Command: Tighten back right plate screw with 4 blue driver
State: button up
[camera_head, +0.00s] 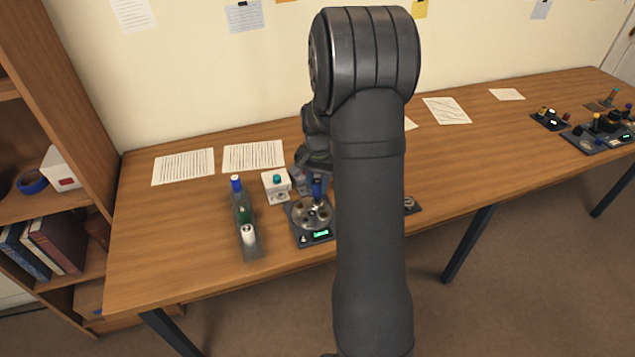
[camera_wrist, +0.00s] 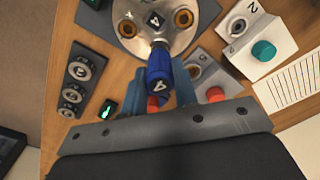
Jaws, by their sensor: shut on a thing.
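The blue driver (camera_wrist: 159,66), marked 4, is held between the fingers of my gripper (camera_wrist: 164,84) in the wrist view. Its handle points towards the camera and its far end reaches the edge of the round metal plate (camera_wrist: 140,42). The driver hides the spot where it meets the plate, so I cannot tell whether it sits in a screw. Copper-ringed holes (camera_wrist: 183,18) show on the plate. In the head view the blue driver (camera_head: 318,188) stands over the plate (camera_head: 308,217), and my arm covers part of the area.
A white block with a teal knob (camera_wrist: 264,50) stands right of the plate in the wrist view. A dark panel with three round parts (camera_wrist: 77,80) lies at left. Paper sheets (camera_head: 253,156) lie behind.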

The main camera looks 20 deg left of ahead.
jog(key=shift+m, duration=0.5)
jog(key=m, duration=0.2)
jog(key=shift+m, duration=0.3)
jog(key=shift+r, duration=0.4)
jog(key=shift+r, duration=0.35)
jog(key=shift+r, duration=0.15)
jog(key=shift+r, duration=1.45)
